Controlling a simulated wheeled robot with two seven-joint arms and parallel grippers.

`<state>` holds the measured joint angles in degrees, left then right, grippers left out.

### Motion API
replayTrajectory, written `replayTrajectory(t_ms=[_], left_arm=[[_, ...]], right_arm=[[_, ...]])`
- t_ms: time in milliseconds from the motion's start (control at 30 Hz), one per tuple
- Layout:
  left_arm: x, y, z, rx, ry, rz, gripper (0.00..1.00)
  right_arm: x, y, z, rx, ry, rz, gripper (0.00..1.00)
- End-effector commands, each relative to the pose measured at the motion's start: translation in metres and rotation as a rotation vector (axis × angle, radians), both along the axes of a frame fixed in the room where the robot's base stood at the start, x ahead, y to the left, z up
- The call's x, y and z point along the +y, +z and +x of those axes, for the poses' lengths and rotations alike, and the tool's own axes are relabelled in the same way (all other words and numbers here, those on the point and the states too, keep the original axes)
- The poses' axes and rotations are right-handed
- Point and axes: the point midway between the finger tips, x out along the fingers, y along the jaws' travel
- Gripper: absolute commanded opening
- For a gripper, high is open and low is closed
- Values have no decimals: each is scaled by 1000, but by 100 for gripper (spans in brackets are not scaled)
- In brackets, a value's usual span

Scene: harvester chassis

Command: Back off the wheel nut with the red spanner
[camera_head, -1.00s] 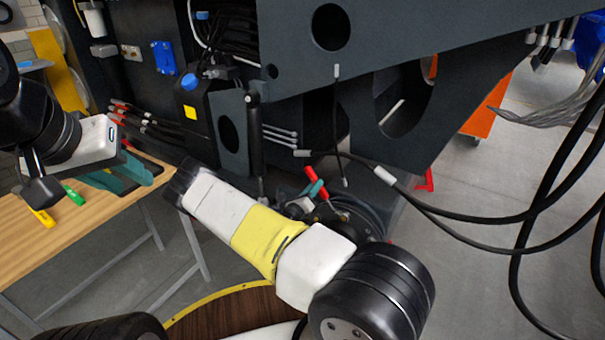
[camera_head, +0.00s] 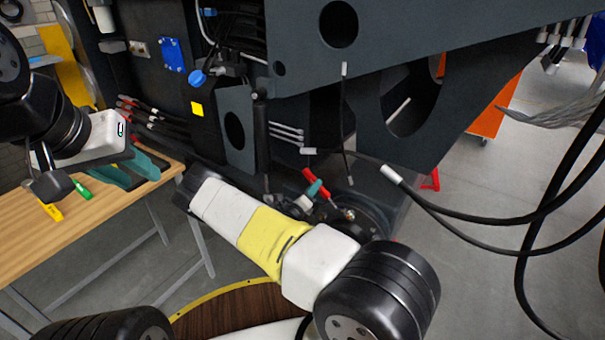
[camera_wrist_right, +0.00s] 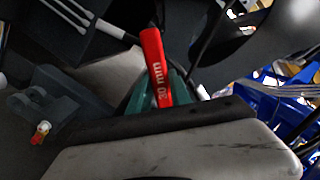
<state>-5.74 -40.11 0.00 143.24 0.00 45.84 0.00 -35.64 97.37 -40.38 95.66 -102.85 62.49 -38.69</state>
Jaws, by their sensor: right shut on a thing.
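The red spanner (camera_head: 310,176) stands tilted beside the dark round wheel hub (camera_head: 366,217), below the chassis plates in the head view. My right gripper (camera_head: 315,187) is shut on its handle with teal fingers. In the right wrist view the red handle (camera_wrist_right: 155,62), marked "30 mm", sticks up between the teal fingertips (camera_wrist_right: 162,90). The spanner's lower end points toward the hub; I cannot tell whether it sits on the wheel nut, which is not clearly visible. My left gripper (camera_head: 138,171) is open and empty above the bench, with its teal fingers apart.
A wooden bench (camera_head: 40,245) at the left carries a yellow tool (camera_head: 51,211) and a green tool (camera_head: 81,190). Black cables (camera_head: 450,215) hang across the right side. The dark chassis (camera_head: 440,40) overhangs the hub. Bare floor lies at the right.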

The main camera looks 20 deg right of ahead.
Motion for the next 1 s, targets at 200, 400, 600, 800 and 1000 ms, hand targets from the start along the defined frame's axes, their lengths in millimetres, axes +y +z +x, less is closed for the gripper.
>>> replayTrajectory(t_ms=[200,400,600,800,1000], left_arm=[[0,0,0,0,0,0,36],[0,0,0,0,0,0,36],[0,0,0,0,0,0,36],[0,0,0,0,0,0,36],[0,0,0,0,0,0,36]], right_arm=[[0,1,0,-2,0,-1,0],[3,-6,3,30,0,-30,0],[8,-18,9,93,1,-83,0],[11,-26,13,137,0,-119,0],[11,-27,13,143,-1,-126,0]])
